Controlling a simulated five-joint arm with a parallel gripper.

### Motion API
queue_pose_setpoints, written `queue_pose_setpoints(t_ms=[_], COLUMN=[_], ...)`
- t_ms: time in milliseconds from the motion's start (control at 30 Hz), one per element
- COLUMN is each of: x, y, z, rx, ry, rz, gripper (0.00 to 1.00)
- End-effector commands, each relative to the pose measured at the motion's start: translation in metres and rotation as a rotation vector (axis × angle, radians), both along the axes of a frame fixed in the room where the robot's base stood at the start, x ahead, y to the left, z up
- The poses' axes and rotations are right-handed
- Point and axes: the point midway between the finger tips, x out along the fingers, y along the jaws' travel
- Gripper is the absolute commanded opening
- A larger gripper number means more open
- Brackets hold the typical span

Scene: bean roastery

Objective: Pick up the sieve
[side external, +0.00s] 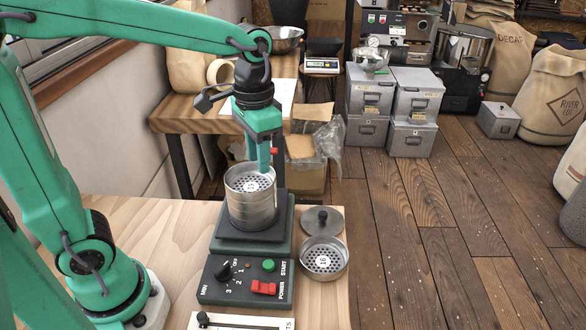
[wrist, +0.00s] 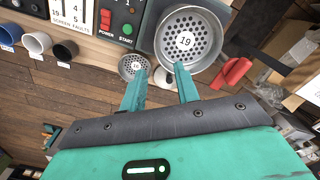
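A metal sieve (side external: 250,184) marked 19, with a perforated bottom, sits on top of the stack on the dark green shaker (side external: 225,240). In the wrist view the sieve (wrist: 190,22) is at the top, seen from above. My gripper (side external: 264,164) points down at the sieve's far right rim. One fingertip overlaps the sieve's rim; contact cannot be told. A second sieve (side external: 324,262), marked 16, lies on the table right of the shaker, apart from my gripper.
A grey lid (side external: 322,220) lies behind the second sieve. A red clamp handle (wrist: 235,72) is close beside the stack. The shaker's control panel (side external: 245,281) is in front. The wooden table (side external: 150,222) is clear left of the shaker.

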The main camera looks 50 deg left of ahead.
Motion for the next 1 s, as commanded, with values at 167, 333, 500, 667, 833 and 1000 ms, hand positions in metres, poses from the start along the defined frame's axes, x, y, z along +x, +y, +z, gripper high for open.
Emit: queue_pose_setpoints(t_ms=[167,333,500,667,833,1000], x=[0.0,0.0,0.0,0.0,0.0,0.001], y=[0.0,0.0,0.0,-0.001,-0.003,-0.004], z=[-0.013,-0.024,-0.025,-0.033,-0.051,-0.069], rx=[0.0,0.0,0.0,0.0,0.001,0.0], ry=[0.002,0.001,-0.001,0.002,0.003,0.002], rz=[0.001,0.001,0.001,0.001,0.001,0.002], gripper=[0.31,0.31,0.31,0.31,0.31,0.31])
